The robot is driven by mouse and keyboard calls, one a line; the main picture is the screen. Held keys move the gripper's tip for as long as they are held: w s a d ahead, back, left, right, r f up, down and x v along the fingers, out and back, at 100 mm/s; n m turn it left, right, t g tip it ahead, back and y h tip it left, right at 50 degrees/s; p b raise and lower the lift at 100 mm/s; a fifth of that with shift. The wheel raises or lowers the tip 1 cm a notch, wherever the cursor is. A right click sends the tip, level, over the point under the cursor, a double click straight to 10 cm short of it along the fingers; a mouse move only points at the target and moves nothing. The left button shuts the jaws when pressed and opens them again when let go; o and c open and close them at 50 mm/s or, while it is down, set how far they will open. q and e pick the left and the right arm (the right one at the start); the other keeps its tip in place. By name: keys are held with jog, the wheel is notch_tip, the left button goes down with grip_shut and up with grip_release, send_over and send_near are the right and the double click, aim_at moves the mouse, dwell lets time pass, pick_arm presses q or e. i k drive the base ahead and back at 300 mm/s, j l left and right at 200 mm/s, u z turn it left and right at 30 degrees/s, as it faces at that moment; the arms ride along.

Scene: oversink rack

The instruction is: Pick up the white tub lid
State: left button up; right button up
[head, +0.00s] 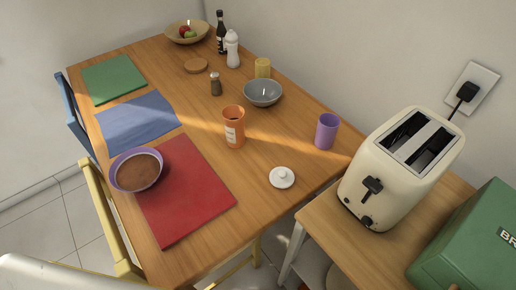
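A small round white lid with a raised knob (282,177) lies flat on the wooden table, near its right edge. It is the only white lid in view and nothing covers it. The orange canister with a label (233,128) stands to its upper left, and the purple cup (327,131) stands to its upper right. Neither of my grippers shows in the head view, so I cannot see their state.
A red placemat (190,198) with a brown-filled purple bowl (137,171) lies left of the lid. A grey bowl (262,93) is farther back. A cream toaster (401,165) stands on a side table at right. The table around the lid is clear.

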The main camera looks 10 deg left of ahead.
aim_at(281, 177)
jog(key=k+j, duration=0.25)
jog(key=j, duration=0.15)
jog(key=k+j, duration=0.3)
jog(key=k+j+u, duration=0.1)
jog(key=k+j, duration=0.15)
jog(key=j, duration=0.25)
